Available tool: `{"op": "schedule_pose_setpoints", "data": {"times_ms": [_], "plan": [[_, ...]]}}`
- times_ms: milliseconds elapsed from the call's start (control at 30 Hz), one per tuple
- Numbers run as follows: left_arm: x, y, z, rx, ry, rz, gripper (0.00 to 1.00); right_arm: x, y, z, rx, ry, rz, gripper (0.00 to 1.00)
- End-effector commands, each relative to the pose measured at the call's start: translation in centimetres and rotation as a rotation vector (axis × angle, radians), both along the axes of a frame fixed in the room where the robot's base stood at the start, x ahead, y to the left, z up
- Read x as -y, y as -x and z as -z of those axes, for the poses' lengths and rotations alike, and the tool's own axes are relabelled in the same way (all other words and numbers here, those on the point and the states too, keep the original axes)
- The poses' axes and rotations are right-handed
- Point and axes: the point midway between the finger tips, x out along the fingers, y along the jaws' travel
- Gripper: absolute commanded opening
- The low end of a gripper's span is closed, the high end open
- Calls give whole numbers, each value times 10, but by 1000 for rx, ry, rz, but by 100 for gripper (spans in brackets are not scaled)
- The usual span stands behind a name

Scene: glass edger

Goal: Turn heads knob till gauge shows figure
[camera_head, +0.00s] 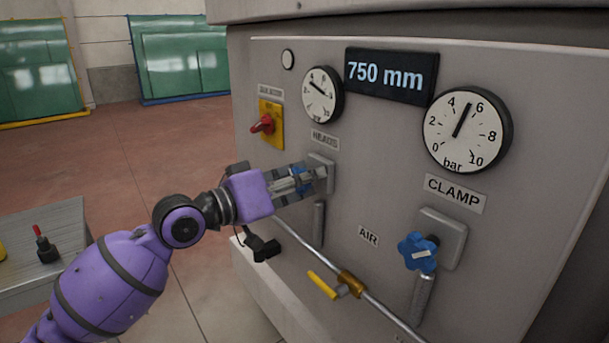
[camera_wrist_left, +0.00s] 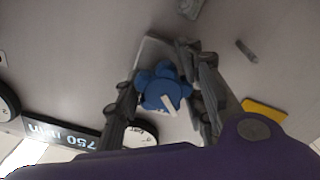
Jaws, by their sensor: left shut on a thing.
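The blue lobed heads knob (camera_wrist_left: 163,88), with a white pointer mark, sits between the fingers of my left gripper (camera_head: 314,177), which is shut on it. In the head view the fingers hide most of the knob. The HEADS label (camera_head: 324,140) is just above it. The heads gauge (camera_head: 320,93) is the smaller round dial above that label. Its dark needle slants to the upper left; I cannot read the exact value. My right gripper is out of view.
The clamp gauge (camera_head: 464,130) reads a little above 5 bar, over a second blue knob (camera_head: 417,252). A display (camera_head: 391,77) shows 750 mm. A red switch (camera_head: 263,124) is at left. A pipe with a yellow-handled valve (camera_head: 322,285) runs below my gripper.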

Motion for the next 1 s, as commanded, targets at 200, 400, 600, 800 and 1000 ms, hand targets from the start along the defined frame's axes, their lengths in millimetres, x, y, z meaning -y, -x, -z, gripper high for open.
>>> {"op": "schedule_pose_setpoints", "data": {"times_ms": [200,400,600,800,1000], "plan": [[2,2,-4,-94,73,4,10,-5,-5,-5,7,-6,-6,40],[2,1,-3,-144,109,5,10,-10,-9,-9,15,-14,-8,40],[2,1,-2,-161,121,5,10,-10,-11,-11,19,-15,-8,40],[2,1,-2,-161,122,5,10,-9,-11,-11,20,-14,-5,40],[1,1,-2,-161,121,5,47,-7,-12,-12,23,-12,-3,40]]}}
